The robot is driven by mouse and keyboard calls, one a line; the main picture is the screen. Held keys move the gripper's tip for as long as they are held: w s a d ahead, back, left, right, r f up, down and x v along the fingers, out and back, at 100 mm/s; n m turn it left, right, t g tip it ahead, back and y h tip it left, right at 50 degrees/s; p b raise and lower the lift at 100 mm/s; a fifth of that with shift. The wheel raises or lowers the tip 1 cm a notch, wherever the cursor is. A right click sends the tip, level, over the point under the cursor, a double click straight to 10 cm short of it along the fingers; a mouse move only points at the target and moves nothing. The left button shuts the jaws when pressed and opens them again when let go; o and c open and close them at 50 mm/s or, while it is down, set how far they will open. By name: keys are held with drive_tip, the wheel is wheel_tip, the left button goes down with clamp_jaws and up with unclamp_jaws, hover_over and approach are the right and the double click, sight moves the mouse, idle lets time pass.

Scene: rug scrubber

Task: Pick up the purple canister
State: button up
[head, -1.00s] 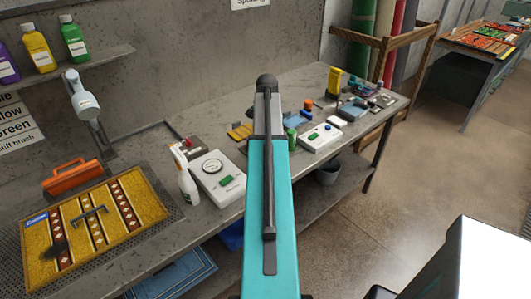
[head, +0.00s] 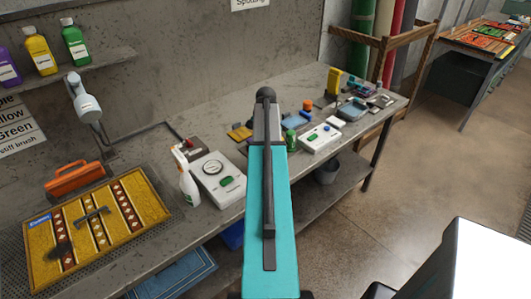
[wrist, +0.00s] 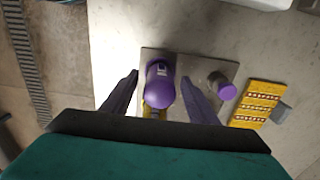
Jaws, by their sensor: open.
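A rounded purple canister (wrist: 159,92) with a pale label shows in the wrist view on a grey plate (wrist: 150,56) lying on the worktop. My gripper (wrist: 160,77) is open, with one finger to the left and one to the right of the canister in the picture. Whether the fingers are level with it or above it I cannot tell. Gaps show on both sides. In the head view my own arm hides the gripper and the canister.
A smaller grey cylinder with a purple end (wrist: 227,92) lies close right of the right finger. A patterned yellow piece (wrist: 262,100) is farther right. In the head view, a purple bottle (head: 8,66) stands on the shelf, and a white scale (head: 217,178) is left of my arm.

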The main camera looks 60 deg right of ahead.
drive_tip(key=shift+f, duration=0.8)
drive_tip(key=shift+c, duration=0.4)
drive_tip(key=c, duration=1.1)
